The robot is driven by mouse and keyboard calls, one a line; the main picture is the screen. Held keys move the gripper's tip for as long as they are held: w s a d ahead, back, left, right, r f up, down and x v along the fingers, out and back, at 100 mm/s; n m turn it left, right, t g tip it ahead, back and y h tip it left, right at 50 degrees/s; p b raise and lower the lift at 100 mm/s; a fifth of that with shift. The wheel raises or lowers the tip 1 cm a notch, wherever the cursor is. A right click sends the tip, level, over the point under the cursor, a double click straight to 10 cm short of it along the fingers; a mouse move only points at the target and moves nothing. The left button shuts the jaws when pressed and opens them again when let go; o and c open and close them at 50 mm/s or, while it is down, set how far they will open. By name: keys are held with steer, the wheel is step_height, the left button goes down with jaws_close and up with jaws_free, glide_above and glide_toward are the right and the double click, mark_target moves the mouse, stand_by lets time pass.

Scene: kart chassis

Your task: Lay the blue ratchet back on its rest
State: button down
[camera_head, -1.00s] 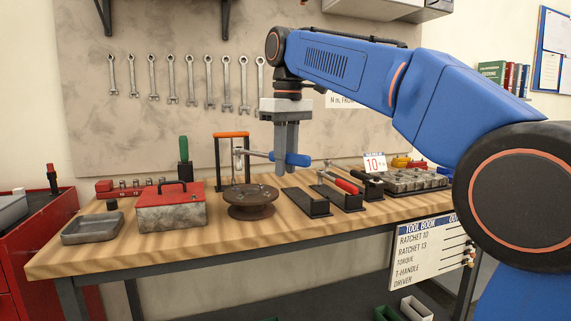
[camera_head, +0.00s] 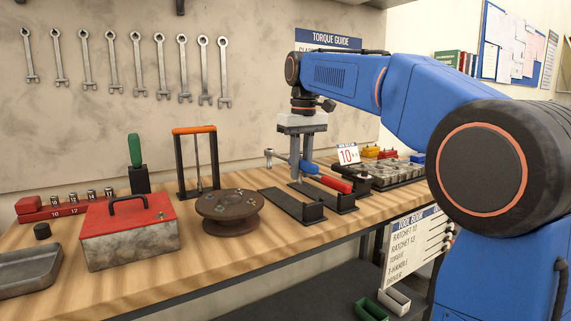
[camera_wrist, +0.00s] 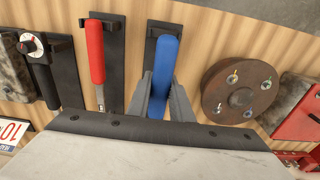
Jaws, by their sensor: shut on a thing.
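My gripper (camera_head: 308,170) is shut on the blue ratchet (camera_head: 309,167) by its handle and holds it above the bench. The ratchet's metal head points left in the head view. In the wrist view the blue handle (camera_wrist: 163,75) lies between my gripper's fingers (camera_wrist: 165,100), lined up over a black rest (camera_wrist: 153,42). That empty rest (camera_head: 282,203) shows in the head view as a flat black plate with an upright end block, below and left of my gripper. The ratchet's head is hidden in the wrist view.
A red-handled ratchet (camera_wrist: 96,50) lies on the neighbouring rest, with a dial-topped tool (camera_wrist: 32,45) beyond it. A round rusty hub (camera_head: 230,208) stands close on the other side, then a red-lidded box (camera_head: 128,228). An orange-topped frame (camera_head: 195,160) stands behind.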

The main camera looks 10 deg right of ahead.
steer(key=shift+f, duration=3.85)
steer(key=c, duration=1.5)
jaws_free()
steer(key=r, duration=1.1)
steer(key=s+r, duration=0.1)
steer(key=r, duration=0.5)
steer(key=shift+d+r, duration=0.2)
steer(key=shift+d, duration=0.05)
